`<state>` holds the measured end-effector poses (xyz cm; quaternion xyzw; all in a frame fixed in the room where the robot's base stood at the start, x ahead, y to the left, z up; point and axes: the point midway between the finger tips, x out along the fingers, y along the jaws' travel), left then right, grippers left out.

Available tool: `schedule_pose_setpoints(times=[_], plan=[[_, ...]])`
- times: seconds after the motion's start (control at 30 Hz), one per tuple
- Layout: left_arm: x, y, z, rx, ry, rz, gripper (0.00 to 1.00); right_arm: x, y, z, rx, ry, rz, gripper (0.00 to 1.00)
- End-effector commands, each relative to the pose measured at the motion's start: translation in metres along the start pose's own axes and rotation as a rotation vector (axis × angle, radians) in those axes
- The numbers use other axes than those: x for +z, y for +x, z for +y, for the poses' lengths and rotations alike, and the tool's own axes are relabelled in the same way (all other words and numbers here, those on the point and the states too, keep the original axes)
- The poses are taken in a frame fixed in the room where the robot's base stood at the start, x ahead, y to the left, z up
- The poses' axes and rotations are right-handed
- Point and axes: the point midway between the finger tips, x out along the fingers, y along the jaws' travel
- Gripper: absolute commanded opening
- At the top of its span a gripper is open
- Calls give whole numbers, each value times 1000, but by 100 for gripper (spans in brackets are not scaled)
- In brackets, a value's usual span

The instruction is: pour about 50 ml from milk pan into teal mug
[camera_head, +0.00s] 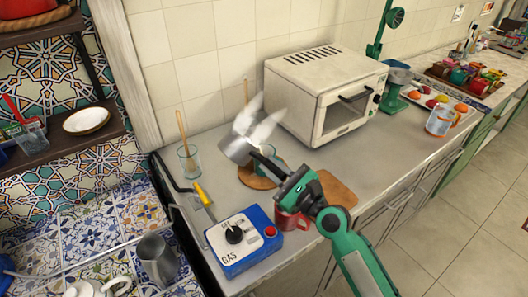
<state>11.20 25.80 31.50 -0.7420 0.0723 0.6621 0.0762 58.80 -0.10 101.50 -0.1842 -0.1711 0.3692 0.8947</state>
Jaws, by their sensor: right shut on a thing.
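The milk pan (234,151) is a grey metal pan with a dark handle, held tilted above the counter. My right gripper (281,176) is shut on its handle, reaching in from the lower right. A teal mug (264,157) stands just right of the pan on a round wooden mat (251,180). The pan and its handle hide part of the mug. White translucent streaks (265,127) rise over the pan; I cannot tell if they are steam or milk. The mug's inside and any stream into it cannot be made out. My left gripper is not in view.
A blue gas box (243,241) with a knob stands at the counter's front. A red mug (291,222) and a wooden board (336,190) are beside my right arm. A white toaster oven (323,92) stands behind; a glass with a stick (189,160) stands left.

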Motion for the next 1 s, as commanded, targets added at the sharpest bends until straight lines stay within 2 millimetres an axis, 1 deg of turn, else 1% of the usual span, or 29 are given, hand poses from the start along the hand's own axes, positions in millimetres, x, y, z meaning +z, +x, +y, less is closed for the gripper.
schedule_pose_setpoints(times=[0.3, 0.47, 0.67, 0.73, 0.77, 0.8, 0.83, 0.87, 1.0], plan=[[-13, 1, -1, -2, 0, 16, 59, -1, 0, -1, -7, 20, -4, 0], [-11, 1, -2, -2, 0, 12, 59, -1, 0, -1, -9, 31, -5, 0], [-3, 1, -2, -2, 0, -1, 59, -2, 0, -1, -11, 41, -6, 0], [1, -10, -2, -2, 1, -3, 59, 8, 1, -4, 4, -19, -1, 0], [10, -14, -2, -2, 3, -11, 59, 14, 3, -4, 16, -69, 3, 0], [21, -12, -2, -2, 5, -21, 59, 13, 3, 0, 33, -136, 10, 0], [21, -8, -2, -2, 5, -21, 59, 8, 2, 7, 44, -180, 14, 0], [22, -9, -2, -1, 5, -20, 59, 7, 2, 10, 52, -214, 17, 0], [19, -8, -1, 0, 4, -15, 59, 6, 3, 15, 60, -257, 20, 0]])
